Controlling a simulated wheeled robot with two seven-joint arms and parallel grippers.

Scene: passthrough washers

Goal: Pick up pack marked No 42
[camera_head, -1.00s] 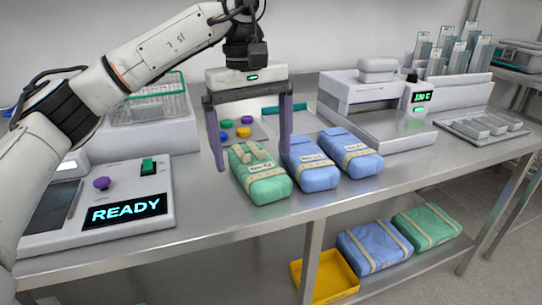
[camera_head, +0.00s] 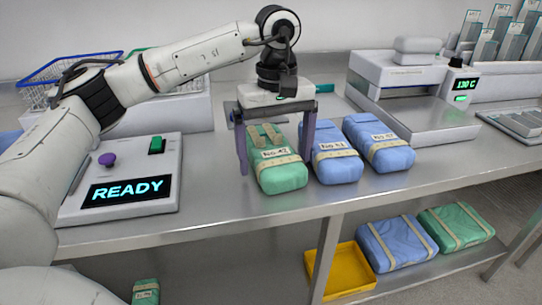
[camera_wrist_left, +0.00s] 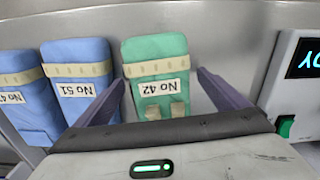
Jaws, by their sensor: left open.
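The green pack marked No 42 (camera_head: 280,178) lies on the steel bench with cream straps and a white label. My left gripper (camera_head: 276,168) is open above it, pointing down, one finger on each side of the pack. In the left wrist view the green pack (camera_wrist_left: 155,48) shows between the open fingers (camera_wrist_left: 160,80), its label upside down. One finger is at the side facing the blue pack marked No 51 (camera_wrist_left: 75,88). I cannot tell whether the fingers touch the pack. My right gripper is not in view.
Two blue packs stand close on the right, No 51 (camera_head: 337,165) and another (camera_head: 385,150). A READY console (camera_head: 130,170) is on the left, a sealing machine (camera_head: 400,85) at back right. The lower shelf holds a yellow bin (camera_head: 345,275) and more packs (camera_head: 400,240).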

